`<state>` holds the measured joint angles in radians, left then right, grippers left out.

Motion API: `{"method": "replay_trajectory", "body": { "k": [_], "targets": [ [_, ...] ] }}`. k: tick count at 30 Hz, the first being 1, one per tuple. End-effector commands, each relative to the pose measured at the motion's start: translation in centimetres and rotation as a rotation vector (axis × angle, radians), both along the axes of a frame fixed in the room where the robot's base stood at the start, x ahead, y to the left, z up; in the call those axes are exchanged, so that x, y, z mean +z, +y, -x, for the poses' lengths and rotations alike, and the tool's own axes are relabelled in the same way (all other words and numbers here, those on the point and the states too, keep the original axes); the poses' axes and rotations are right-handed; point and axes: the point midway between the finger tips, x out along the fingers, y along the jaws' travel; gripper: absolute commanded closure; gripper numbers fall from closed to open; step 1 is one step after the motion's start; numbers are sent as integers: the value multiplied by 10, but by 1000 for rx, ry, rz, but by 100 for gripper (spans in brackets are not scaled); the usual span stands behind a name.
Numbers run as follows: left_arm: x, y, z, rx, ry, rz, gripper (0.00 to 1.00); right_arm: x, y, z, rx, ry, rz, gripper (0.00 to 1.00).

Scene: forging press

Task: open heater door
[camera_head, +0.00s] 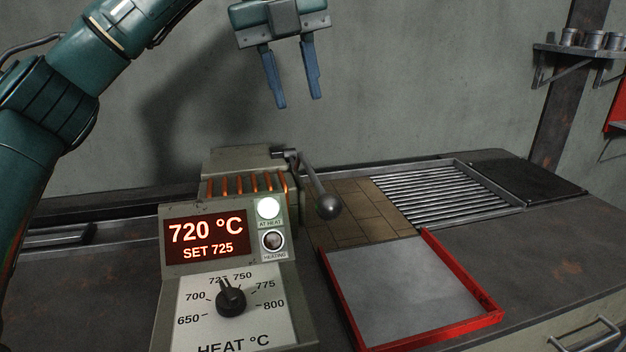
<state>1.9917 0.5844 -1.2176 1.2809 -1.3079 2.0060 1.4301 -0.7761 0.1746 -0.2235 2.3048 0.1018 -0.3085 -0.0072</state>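The heater (240,165) is a grey-green box on the bench with glowing orange slots in its front. A lever with a dark ball knob (329,206) comes off its right side and slants down to the right. A control panel in front of the heater has a red display (207,237) reading 720 °C, SET 725, and covers the heater's lower front. My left gripper (297,102) points down above and behind the heater, against the wall. Its two blue fingers are apart with nothing between them. My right gripper is out of view.
A red-rimmed tray (463,326) lies right of the panel. Behind it are tan tiles (362,214), a slatted metal rack (452,195) and a dark mat (527,183). A dial (231,300) sits on the panel. A wall shelf (580,52) holds small cans at the upper right.

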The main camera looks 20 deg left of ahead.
Motion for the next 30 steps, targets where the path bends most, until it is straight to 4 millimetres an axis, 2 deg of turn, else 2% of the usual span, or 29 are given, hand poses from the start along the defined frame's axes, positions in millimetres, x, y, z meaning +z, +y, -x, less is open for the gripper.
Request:
{"method": "replay_trajectory", "body": {
  "k": [5, 7, 15, 21, 30],
  "targets": [
    [-11, 1, -1, 8, -1, -7, 68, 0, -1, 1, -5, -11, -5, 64],
    [-22, -1, -2, 7, 1, -6, 68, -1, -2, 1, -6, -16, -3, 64],
    [-77, -11, -8, 4, 2, -6, 68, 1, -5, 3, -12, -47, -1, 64],
    [-111, -18, -12, 5, 0, -5, 68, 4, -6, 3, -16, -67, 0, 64],
    [-130, -22, -14, 5, -1, -3, 68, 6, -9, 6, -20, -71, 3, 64]
  ]
}}
